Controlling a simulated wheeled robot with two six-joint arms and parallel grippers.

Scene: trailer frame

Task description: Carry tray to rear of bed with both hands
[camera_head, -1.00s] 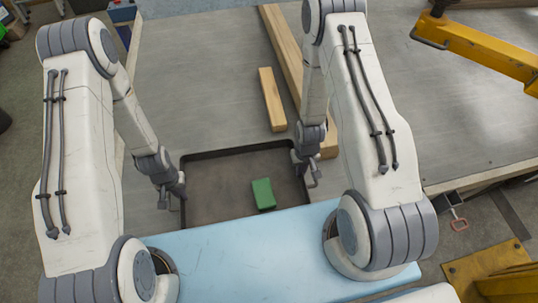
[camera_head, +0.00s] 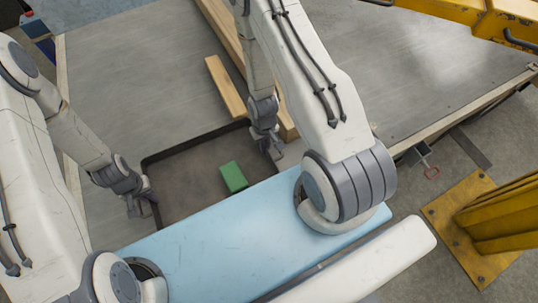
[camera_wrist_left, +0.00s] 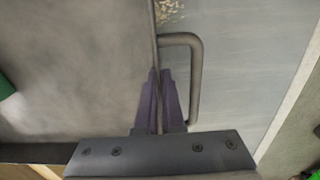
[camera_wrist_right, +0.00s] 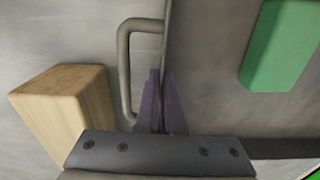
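The dark, shallow tray (camera_head: 147,165) lies on the grey trailer bed (camera_head: 140,70), with a green block (camera_head: 233,177) inside. My left gripper (camera_head: 141,204) is at the tray's left side. In the left wrist view its fingers (camera_wrist_left: 162,100) are close together with the thin tray wall between them, beside a bar handle (camera_wrist_left: 196,80). My right gripper (camera_head: 274,149) is at the tray's right side. In the right wrist view its fingers (camera_wrist_right: 160,102) also pinch the wall, beside the other handle (camera_wrist_right: 124,60). The tray's near edge is hidden in the head view.
A short wooden block (camera_head: 226,88) and a long beam (camera_head: 222,32) lie just beyond the tray. A yellow post (camera_head: 500,215) and a yellow arm (camera_head: 490,18) stand at the right. Open bed lies at the upper left and right of the beam.

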